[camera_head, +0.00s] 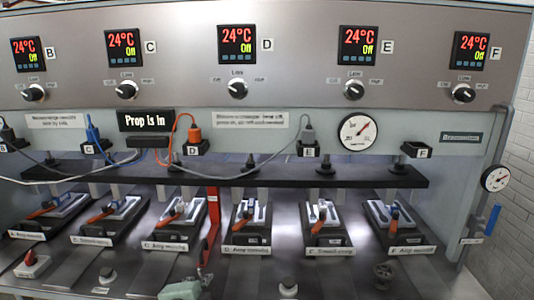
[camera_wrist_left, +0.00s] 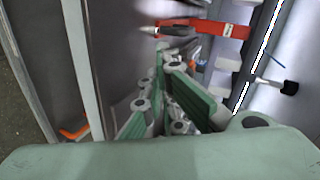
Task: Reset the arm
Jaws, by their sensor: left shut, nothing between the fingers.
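My left gripper (camera_head: 203,282) shows at the bottom edge of the head view, a little left of centre, in front of the press. In the left wrist view its green-padded fingers (camera_wrist_left: 168,58) are shut with nothing between them. A red upright bar (camera_head: 213,222) stands behind it, between the middle mould stations. A red bar (camera_wrist_left: 215,29) also shows beyond the fingertips in the left wrist view; I cannot tell whether they touch it. My right gripper is in neither view. Most of my left arm is hidden below the frame.
A row of moulds with orange-handled levers, such as this one (camera_head: 323,222), lies under a dark horizontal bar (camera_head: 240,178). Cables hang from plugs above. The control panel (camera_head: 190,60) has several displays reading 24°C Off. A red switch (camera_head: 32,265) sits at front left.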

